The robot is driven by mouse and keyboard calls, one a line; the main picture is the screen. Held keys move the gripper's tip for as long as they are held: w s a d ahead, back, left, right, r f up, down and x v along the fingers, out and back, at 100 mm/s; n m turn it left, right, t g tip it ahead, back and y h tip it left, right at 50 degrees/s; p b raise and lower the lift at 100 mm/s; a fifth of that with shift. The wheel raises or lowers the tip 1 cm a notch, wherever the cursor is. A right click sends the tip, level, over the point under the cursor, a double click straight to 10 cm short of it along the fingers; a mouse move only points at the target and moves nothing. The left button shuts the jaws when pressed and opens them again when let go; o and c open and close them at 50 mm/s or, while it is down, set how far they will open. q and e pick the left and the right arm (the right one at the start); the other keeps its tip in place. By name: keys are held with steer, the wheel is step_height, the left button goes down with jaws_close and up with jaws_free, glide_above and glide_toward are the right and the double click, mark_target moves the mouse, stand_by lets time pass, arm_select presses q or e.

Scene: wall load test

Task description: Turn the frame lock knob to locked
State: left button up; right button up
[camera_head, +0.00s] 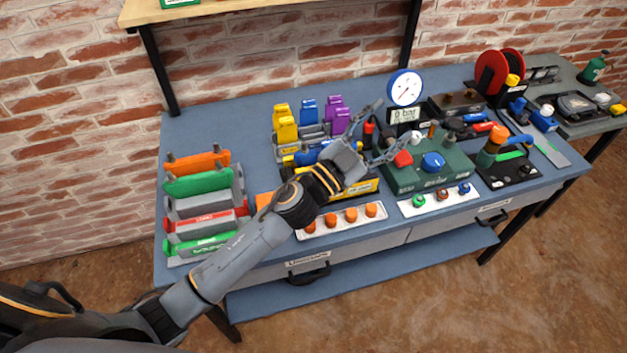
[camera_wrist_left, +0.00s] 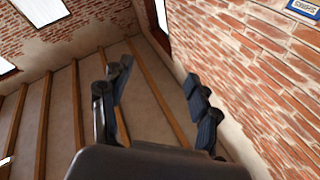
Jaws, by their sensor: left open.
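A green box (camera_head: 452,178) stands on the blue bench, right of its middle. It has a blue knob (camera_head: 433,162) on top and a red part (camera_head: 403,158) at its left. The labels are too small to read, so I cannot tell for sure which is the frame lock knob or its setting. My left gripper (camera_head: 388,128) is open and empty, with fingers spread, above and left of the green box and apart from the blue knob. In the left wrist view the gripper (camera_wrist_left: 158,72) faces the beamed ceiling, with nothing between its fingers.
A round gauge (camera_head: 405,88) stands behind the green box, close to my left fingers. Yellow and purple clamps (camera_head: 285,130) stand left of it. Orange knobs (camera_head: 351,215) sit in a front tray. A red reel (camera_head: 497,72) and an orange-handled tool (camera_head: 495,139) are at right.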

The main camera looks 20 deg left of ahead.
arm_select(q)
steer(key=s+d+r+m+g+h, duration=0.1)
steer(key=s+d+m+g+h, duration=0.2)
steer(key=d+m+g+h, duration=0.45)
step_height(320, 180, down, 6)
steer(key=s+d+r+m+g+y, duration=0.1)
steer(key=s+d+m+g+y, duration=0.1)
steer(key=m+g+y, duration=0.5)
steer(key=w+a+f+g+y, duration=0.35)
steer(key=a+f+y, duration=0.35)
steer(key=a, duration=0.5)
steer(key=w+a+n+y, duration=0.3)
steer(key=a+y, duration=0.3)
steer(key=a, duration=0.6)
steer(key=f+p, duration=0.3)
steer(key=f, duration=0.8)
steer(key=shift+w, duration=0.2)
steer(key=shift+f, duration=0.65)
arm_select(e)
steer(key=shift+s+a+r, duration=0.15)
steer(key=shift+s+r, duration=0.05)
steer(key=shift+r, duration=0.65)
steer(key=shift+s+a+r, duration=0.1)
steer(key=shift+s+r, duration=0.05)
steer(key=shift+r, duration=0.7)
arm_select(q)
steer(key=c, duration=1.2)
